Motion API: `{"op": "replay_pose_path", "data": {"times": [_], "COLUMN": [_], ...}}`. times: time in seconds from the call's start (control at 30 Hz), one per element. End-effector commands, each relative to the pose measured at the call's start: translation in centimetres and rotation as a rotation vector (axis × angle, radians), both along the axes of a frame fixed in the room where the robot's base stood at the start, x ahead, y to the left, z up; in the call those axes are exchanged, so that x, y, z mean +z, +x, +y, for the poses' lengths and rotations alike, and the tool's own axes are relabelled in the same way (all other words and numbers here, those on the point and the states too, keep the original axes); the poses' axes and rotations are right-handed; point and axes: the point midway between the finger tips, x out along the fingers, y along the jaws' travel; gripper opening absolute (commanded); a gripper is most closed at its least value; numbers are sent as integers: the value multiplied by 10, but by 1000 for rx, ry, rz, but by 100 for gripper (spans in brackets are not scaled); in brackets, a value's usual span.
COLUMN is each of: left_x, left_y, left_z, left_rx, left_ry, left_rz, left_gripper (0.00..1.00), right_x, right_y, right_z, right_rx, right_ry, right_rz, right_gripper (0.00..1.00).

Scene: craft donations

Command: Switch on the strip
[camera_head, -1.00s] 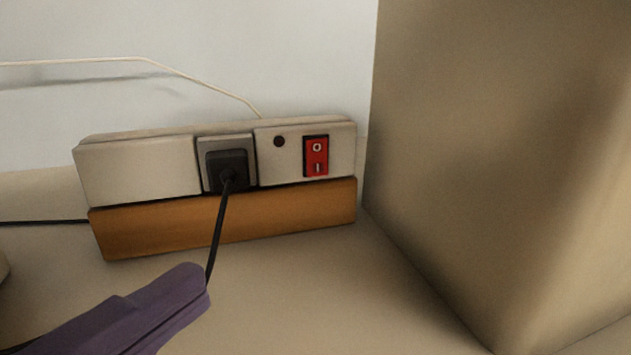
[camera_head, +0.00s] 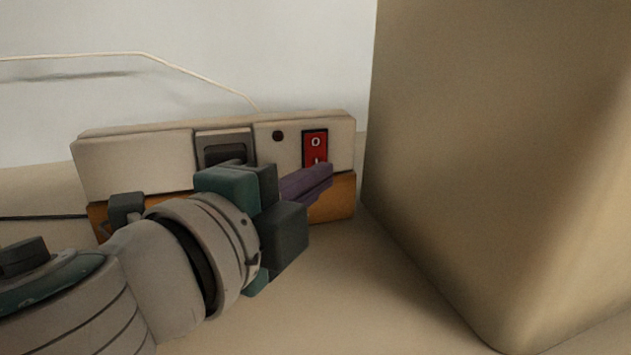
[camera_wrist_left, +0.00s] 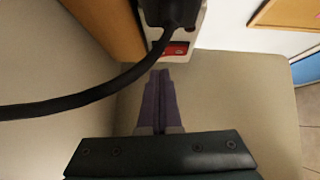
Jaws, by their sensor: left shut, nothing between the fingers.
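The power strip (camera_head: 135,160) is a pale bar on an orange-brown block (camera_head: 338,200), against the wall. Its red rocker switch (camera_head: 315,146), marked O above and I below, is at the strip's right end. A small dark round indicator (camera_head: 278,136) sits left of the switch. My left gripper (camera_head: 326,172) is shut and empty, its purple fingertips at the lower edge of the switch; I cannot tell whether they touch it. In the left wrist view the shut fingers (camera_wrist_left: 160,75) point at the red switch (camera_wrist_left: 172,49), partly hidden by a black cable. My right gripper is not in view.
A black plug (camera_head: 225,152) sits in the strip's socket, partly behind my left arm. Its black cable (camera_wrist_left: 90,97) crosses the left wrist view. A large tan box (camera_head: 480,150) stands close on the right. A thin pale wire (camera_head: 190,75) runs along the wall.

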Motion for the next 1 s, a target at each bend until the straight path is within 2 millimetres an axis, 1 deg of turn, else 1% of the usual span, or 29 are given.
{"op": "replay_pose_path", "data": {"times": [0.03,0.1,0.2,0.57,0.67,0.7,0.77,1.0], "left_x": [-2,-2,-3,-3,-9,-12,-4,-4], "left_y": [6,11,15,16,18,20,21,18], "left_z": [2,4,5,6,6,7,7,9], "left_rx": [1,1,0,0,0,0,-2,-1], "left_ry": [3,2,0,0,8,13,15,16], "left_rz": [-3,-2,0,-1,-28,-46,-54,-52], "left_gripper": [0,0,0,0,0,0,0,0], "right_x": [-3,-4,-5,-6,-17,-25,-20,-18], "right_y": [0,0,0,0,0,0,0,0], "right_z": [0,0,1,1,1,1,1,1], "right_rx": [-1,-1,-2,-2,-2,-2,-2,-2], "right_ry": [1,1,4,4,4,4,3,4], "right_rz": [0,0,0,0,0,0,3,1], "right_gripper": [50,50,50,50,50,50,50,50]}}
